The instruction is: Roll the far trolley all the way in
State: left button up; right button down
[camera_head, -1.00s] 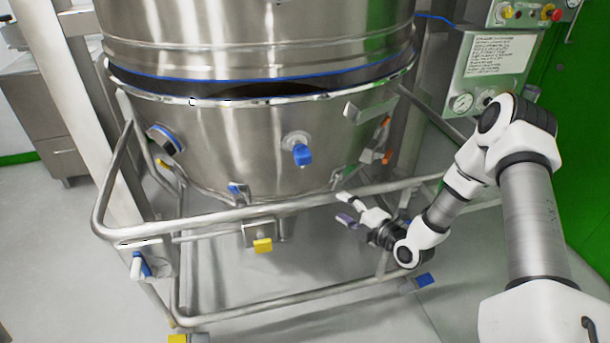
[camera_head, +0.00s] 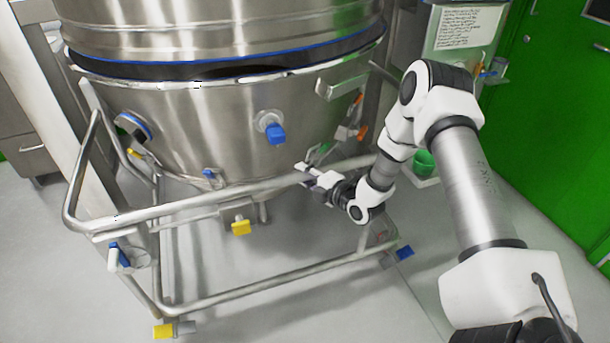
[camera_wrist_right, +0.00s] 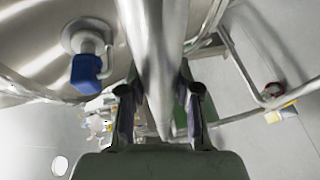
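The trolley is a tubular steel frame, with its upper rail (camera_head: 250,186) running across the front of a large steel bowl (camera_head: 215,125). My right gripper (camera_head: 303,174) is at the right part of this upper rail. In the right wrist view the rail (camera_wrist_right: 155,45) runs between the two fingers of the right gripper (camera_wrist_right: 159,105). The fingers are apart, and a small gap shows beside the rail, so the gripper looks open around it. Whether either finger touches the rail is unclear. My left gripper is out of view.
Casters with a yellow pedal (camera_head: 163,331) and a blue pedal (camera_head: 405,252) are at the frame's lower corners. A steel post (camera_head: 45,110) stands at left. A green door (camera_head: 550,130) and a green bucket (camera_head: 424,163) are at right. The floor in front is clear.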

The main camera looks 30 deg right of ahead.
jog(key=w, duration=0.3)
jog(key=shift+w+d, duration=0.35)
jog(key=shift+d, duration=0.05)
jog(key=c, duration=0.9)
grip_release()
jog(key=shift+s, duration=0.1)
jog(key=shift+o, duration=0.5)
jog(key=shift+s+a+r, duration=0.1)
jog(key=shift+s+r, duration=0.05)
jog(key=v, duration=1.2)
